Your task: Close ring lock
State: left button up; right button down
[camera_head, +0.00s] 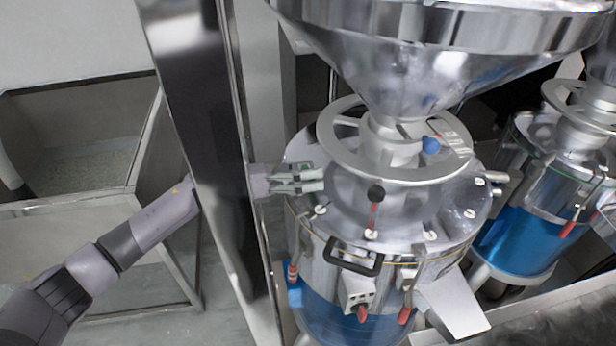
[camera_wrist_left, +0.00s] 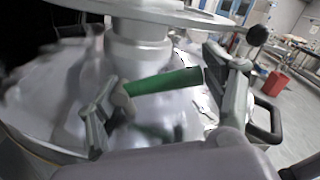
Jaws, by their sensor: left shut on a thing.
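The bean grinder (camera_head: 455,215) is a round metal drum under a large funnel, with a flat metal ring (camera_head: 335,135) around the funnel's neck. My left gripper (camera_head: 308,180) reaches past an upright post to the left side of the grinder's top. In the left wrist view, a green handle (camera_wrist_left: 165,82) lies between the two fingers of my left gripper (camera_wrist_left: 168,108), running across from one towards the other. The gripper is shut on this green handle. In the head view the fingers mostly hide the handle. I cannot tell how the handle joins the grinder. My right gripper is not in view.
A tall metal post (camera_head: 200,110) stands close beside my left forearm. A second grinder (camera_head: 530,215) stands at the right. An open bin (camera_head: 75,130) is at the left.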

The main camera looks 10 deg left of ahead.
pick_arm(q)
jog(key=shift+w+r+n, duration=0.15)
jog(key=shift+r+n, duration=0.2)
jog(key=shift+n, duration=0.75)
jog(key=o, duration=1.7)
jog(key=shift+a, duration=0.1)
jog(key=v, duration=1.2)
